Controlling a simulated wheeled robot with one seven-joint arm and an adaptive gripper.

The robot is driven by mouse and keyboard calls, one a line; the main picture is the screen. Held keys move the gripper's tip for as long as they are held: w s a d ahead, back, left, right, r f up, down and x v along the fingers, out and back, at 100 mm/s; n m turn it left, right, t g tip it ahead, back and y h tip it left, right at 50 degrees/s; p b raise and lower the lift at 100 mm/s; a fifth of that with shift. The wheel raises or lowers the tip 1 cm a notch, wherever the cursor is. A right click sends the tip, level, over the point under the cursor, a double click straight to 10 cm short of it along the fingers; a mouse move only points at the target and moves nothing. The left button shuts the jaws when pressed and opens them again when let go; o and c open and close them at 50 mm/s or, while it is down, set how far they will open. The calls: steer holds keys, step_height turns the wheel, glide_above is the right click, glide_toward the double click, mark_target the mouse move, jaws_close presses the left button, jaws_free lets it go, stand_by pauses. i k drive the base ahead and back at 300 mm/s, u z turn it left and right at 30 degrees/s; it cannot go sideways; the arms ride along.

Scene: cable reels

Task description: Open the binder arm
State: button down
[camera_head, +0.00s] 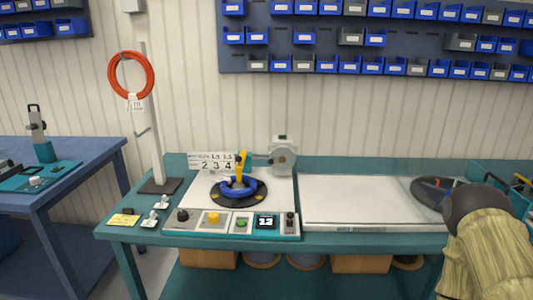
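On the teal bench, a white machine panel (190,213) carries a black round turntable (261,198). A blue cable coil (224,191) lies on the turntable. A yellow upright arm (242,165) stands at the coil, tilted slightly right at its top. A grey binder-like unit (284,158) stands behind and to the right, with a short dark bar reaching left toward the yellow arm. I cannot tell which of these is the binder arm, or whether the bar touches the yellow arm. My gripper is not in view.
A dark rounded shape above striped khaki cloth (490,255), perhaps a person, blocks the bench's right end. A post at left holds a red coil (131,76). A front control strip has knobs and a display (265,222). The white board (355,205) is mostly clear.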

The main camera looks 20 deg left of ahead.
mark_target(241, 159)
steer(key=u, duration=2.1)
steer(key=i, duration=0.95)
steer(key=z, duration=2.15)
